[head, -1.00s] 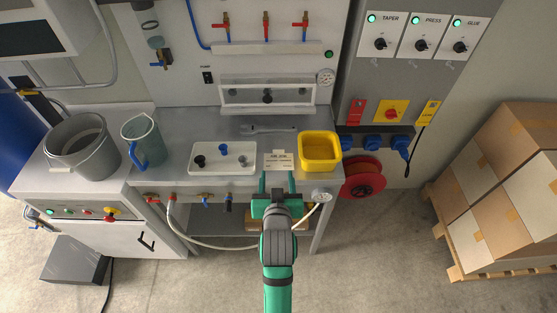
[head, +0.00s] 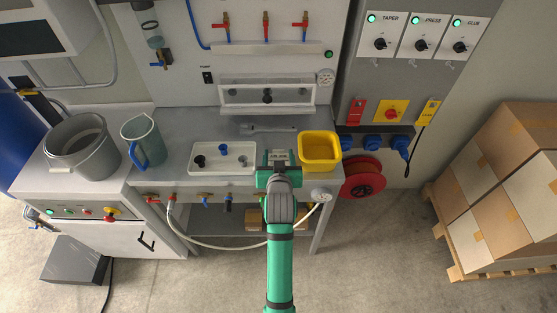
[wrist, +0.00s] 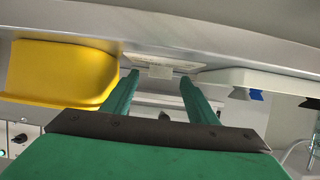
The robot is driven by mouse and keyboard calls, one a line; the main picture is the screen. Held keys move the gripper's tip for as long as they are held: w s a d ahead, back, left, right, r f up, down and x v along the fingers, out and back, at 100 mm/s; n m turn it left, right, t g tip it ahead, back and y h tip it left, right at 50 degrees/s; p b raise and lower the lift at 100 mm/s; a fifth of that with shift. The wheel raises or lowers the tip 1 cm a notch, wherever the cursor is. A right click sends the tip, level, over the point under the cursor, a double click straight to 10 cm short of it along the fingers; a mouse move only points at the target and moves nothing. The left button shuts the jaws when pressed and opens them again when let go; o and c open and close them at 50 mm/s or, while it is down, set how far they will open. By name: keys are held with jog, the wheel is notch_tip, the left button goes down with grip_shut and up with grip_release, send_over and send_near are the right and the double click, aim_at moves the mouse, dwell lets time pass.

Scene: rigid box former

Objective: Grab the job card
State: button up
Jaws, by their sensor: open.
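The job card (head: 279,155) is a small pale printed card at the front of the grey bench, between the white tray and the yellow bin. In the wrist view it shows as a thin pale strip (wrist: 162,62) just past the fingertips. My green gripper (head: 278,158) is open, with one finger on each side of the card's near part in the head view. In the wrist view the gap between the fingers (wrist: 159,78) lines up with the card, with nothing held. Whether the fingers touch the card I cannot tell.
A yellow bin (head: 320,150) stands close at the right of my gripper. A white tray (head: 210,165) with small black, blue and white parts lies close at its left. A grey tool (head: 266,129) lies farther back on the bench (head: 185,125).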

jog(key=shift+x, duration=1.05)
jog(key=c, duration=1.1)
jog(key=shift+r, duration=0.1)
